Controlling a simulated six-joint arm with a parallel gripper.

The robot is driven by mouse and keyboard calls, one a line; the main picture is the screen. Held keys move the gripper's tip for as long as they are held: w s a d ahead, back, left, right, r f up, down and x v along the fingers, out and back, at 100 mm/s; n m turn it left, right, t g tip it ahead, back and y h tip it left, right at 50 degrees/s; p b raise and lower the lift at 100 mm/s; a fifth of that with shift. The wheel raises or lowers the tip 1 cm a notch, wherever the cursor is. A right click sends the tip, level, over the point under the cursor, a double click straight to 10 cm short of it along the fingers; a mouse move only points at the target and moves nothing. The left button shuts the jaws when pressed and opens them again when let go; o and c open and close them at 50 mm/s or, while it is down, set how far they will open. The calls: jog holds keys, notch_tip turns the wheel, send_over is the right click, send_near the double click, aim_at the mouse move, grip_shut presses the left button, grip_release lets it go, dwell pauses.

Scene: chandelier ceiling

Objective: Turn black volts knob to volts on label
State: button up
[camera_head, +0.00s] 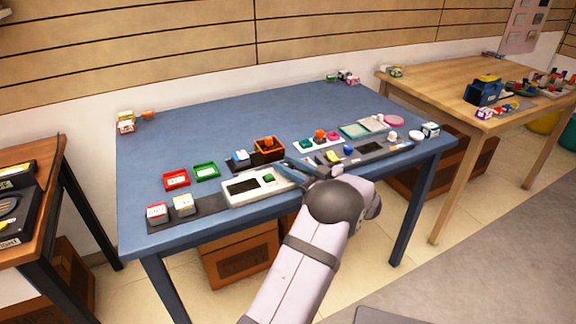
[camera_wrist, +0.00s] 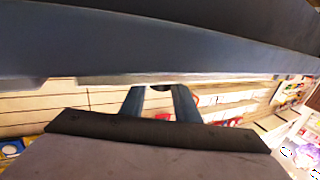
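My gripper (camera_head: 287,167) is over the front edge of the blue table, at the right end of a white meter (camera_head: 232,198) with a dark screen. In the wrist view my gripper (camera_wrist: 158,89) shows two fingers apart, with a gap between them. A small dark rounded shape (camera_wrist: 161,87) shows between the fingertips at a pale edge. It may be the black knob, but I cannot tell, nor whether the fingers touch it. The volts label is not readable. My wrist and arm hide part of the devices in the head view.
A brown box (camera_head: 268,148) stands just behind the meter. Red (camera_head: 176,179) and green (camera_head: 206,171) trays lie to the left. A dark panel (camera_head: 370,154) with small parts lies right of my gripper.

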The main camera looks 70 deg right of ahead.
aim_at(292, 167)
jog(key=shift+s, duration=0.1)
jog(key=shift+v, duration=3.6)
